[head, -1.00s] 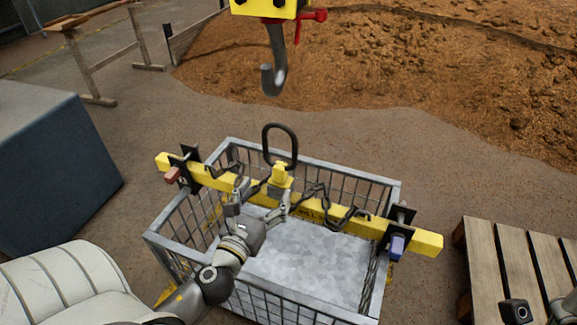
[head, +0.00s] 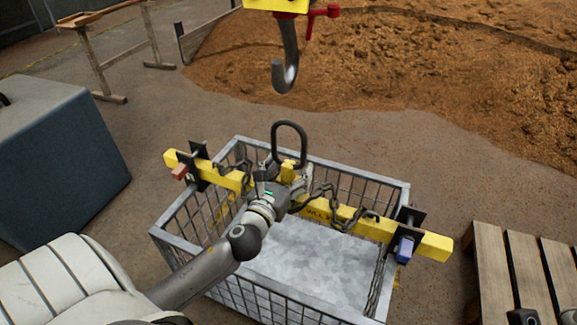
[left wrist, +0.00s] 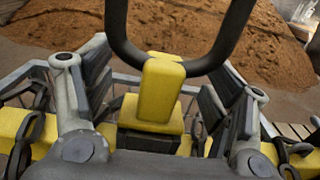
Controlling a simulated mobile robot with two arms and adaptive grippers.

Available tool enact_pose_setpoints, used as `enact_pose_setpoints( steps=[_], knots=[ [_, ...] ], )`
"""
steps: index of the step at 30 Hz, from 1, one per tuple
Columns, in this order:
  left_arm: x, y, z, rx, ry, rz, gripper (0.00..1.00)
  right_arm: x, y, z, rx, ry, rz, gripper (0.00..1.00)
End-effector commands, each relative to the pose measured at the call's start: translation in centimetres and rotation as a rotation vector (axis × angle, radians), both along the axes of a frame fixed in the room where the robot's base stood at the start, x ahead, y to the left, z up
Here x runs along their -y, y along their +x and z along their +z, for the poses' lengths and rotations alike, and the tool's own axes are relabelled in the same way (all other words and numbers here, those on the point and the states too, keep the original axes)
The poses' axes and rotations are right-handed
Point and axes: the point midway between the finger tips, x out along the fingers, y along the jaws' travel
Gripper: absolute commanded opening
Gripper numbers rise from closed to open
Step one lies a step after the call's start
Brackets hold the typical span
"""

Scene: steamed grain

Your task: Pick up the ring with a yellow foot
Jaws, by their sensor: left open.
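The ring is a dark oval link (head: 289,144) standing upright on a yellow foot (head: 288,166) at the middle of the yellow beam (head: 349,214). In the left wrist view the yellow foot (left wrist: 157,95) stands between my two fingers, with the lower curve of the ring (left wrist: 128,50) above it. My left gripper (head: 285,177) is open around the foot, one finger on each side; a gap shows on both sides in the left wrist view (left wrist: 157,105). In the head view my gripper hides part of the foot and beam. My right gripper (head: 523,316) shows only partly at the lower right edge.
The beam lies across a grey wire basket (head: 398,185) with chains (head: 318,196) along it. A steel hook (head: 285,76) hangs above and behind the ring. A blue-grey block (head: 62,140) stands left, a wooden pallet (head: 492,262) right.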

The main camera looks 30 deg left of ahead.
Motion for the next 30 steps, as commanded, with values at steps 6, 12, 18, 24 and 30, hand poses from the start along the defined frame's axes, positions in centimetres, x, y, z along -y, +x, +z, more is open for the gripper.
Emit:
enact_pose_setpoints(
  steps=[6,12,18,24,30],
  knots=[
    [-0.01,-0.02,-0.01,-0.001,0.000,0.000,0.71,0.00,-0.01,0.02,0.000,0.000,0.000,0.50],
    [0.00,-0.04,-0.01,0.000,0.000,0.000,0.45,0.01,0.00,0.02,0.000,0.000,0.000,0.50],
    [-0.01,-0.02,0.13,0.002,0.000,0.000,0.20,0.01,-0.01,0.03,0.000,0.000,0.000,0.50],
    [0.00,0.01,0.29,0.006,0.002,-0.001,0.00,0.01,-0.01,0.04,0.000,0.000,0.000,0.50],
    [0.01,0.08,0.81,0.016,0.004,-0.002,0.00,0.03,-0.01,0.10,0.000,0.000,-0.001,0.50]
  ],
)
